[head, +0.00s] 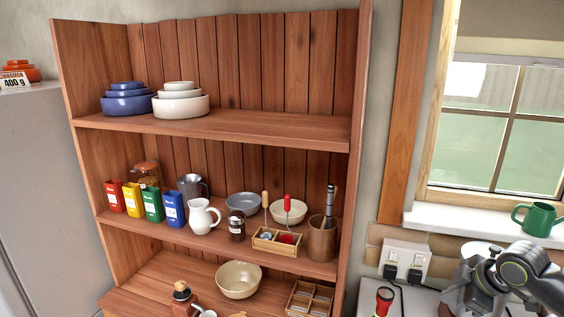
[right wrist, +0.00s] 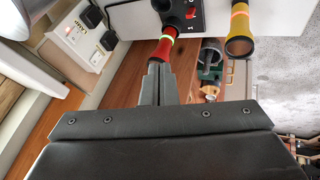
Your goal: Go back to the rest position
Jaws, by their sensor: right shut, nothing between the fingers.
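My right arm comes in at the lower right of the head view, with its grey wrist and gripper (head: 474,289) low over the pale counter, in front of the wall sockets. In the right wrist view the two dark fingers of my right gripper (right wrist: 158,72) are together with nothing between them. A red torch-like object with a light ring (right wrist: 162,48) appears just beyond the fingertips; I cannot tell the gap. A similar red and black object (head: 384,300) stands at the bottom of the head view, left of the gripper. My left gripper is not in view.
A wooden shelf unit (head: 230,123) with bowls, coloured boxes and jugs fills the middle. Wall sockets (head: 404,259) with plugs and cables are behind the right arm. A yellow-orange cylinder (right wrist: 240,35) shows in the wrist view.

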